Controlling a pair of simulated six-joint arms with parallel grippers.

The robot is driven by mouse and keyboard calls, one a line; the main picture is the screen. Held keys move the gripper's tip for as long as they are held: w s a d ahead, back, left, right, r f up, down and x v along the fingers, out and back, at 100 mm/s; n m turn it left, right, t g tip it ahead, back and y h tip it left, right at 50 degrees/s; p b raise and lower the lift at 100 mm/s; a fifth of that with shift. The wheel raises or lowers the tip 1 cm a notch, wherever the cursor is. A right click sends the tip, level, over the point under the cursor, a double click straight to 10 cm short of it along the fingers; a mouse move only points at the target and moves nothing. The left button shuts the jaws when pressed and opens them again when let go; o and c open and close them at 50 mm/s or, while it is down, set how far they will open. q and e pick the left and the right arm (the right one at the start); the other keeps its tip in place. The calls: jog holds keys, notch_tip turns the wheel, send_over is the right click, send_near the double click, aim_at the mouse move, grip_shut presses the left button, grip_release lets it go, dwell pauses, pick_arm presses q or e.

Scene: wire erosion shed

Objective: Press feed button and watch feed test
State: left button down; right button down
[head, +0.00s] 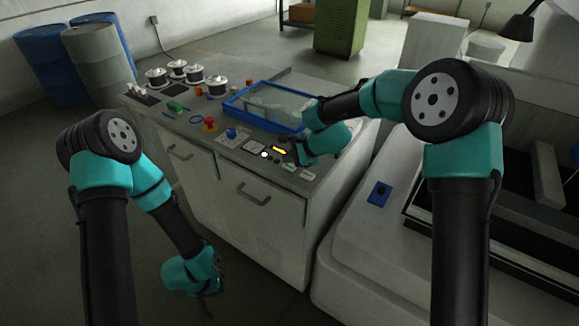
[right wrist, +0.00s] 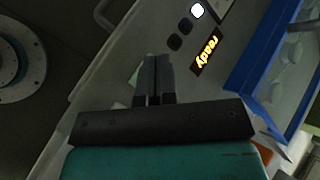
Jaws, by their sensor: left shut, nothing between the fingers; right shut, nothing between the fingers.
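A small display reading "ready" in yellow (right wrist: 206,52) is lit on the cabinet's top panel; it also shows in the head view (head: 279,149). Beside it in the right wrist view are a lit white button (right wrist: 197,10) and two dark buttons (right wrist: 176,42). I cannot tell which one is the feed button. My right gripper (right wrist: 155,60) is shut and empty, over the panel close to the dark buttons and the display. I cannot tell whether it touches the panel. My left gripper (head: 207,306) is shut and empty, hanging low in front of the cabinet (head: 236,225).
A blue-framed tray (head: 230,104) lies behind the display. Several spools (head: 216,86), a red knob (head: 210,124) and a blue knob (head: 231,133) stand on the panel's left. A white machine (head: 352,275) stands at the right. Blue and grey drums (head: 98,55) stand at the back left.

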aim_at(290, 167)
jog(key=shift+f, duration=0.1)
jog(key=shift+f, duration=0.35)
jog(key=shift+f, duration=0.35)
dwell(1.1)
jog(key=shift+r, duration=0.8)
jog(key=shift+r, duration=0.15)
jog(key=shift+r, duration=2.4)
